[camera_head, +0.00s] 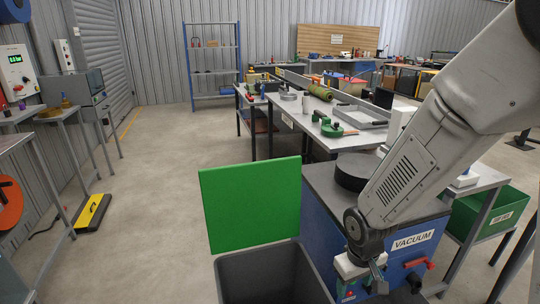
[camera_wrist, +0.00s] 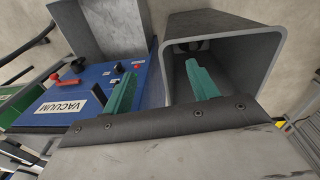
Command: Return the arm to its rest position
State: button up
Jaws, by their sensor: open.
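My arm reaches down from the upper right in the head view and ends low in front of the blue vacuum cabinet (camera_head: 330,240). My gripper (camera_wrist: 163,85) shows two teal fingers, spread wide apart with nothing between them. In the head view its fingers are hard to make out. The gripper is beside the open grey bin (camera_head: 230,275), to its right. In the wrist view the bin (camera_wrist: 268,28) lies behind the right finger, and the cabinet's VACUUM panel (camera_wrist: 75,85) is to the left.
A green panel (camera_head: 250,203) stands upright behind the bin. A dark round object (camera_head: 357,171) sits on the cabinet top close to my arm. A green crate (camera_head: 485,215) is at right. Workbenches (camera_head: 310,108) stand behind. The floor (camera_head: 150,180) at left is largely clear.

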jog(key=s+d+r+m, duration=0.2)
jog(key=s+d+r, duration=0.1)
jog(key=s+r, duration=0.6)
jog(key=s+d+r+m, duration=0.2)
jog(key=s+r, duration=0.6)
jog(key=r, duration=0.7)
jog(key=shift+s+d+r+t+y, duration=0.3)
jog(key=shift+s+d+r, duration=0.1)
jog(key=shift+d, duration=0.2)
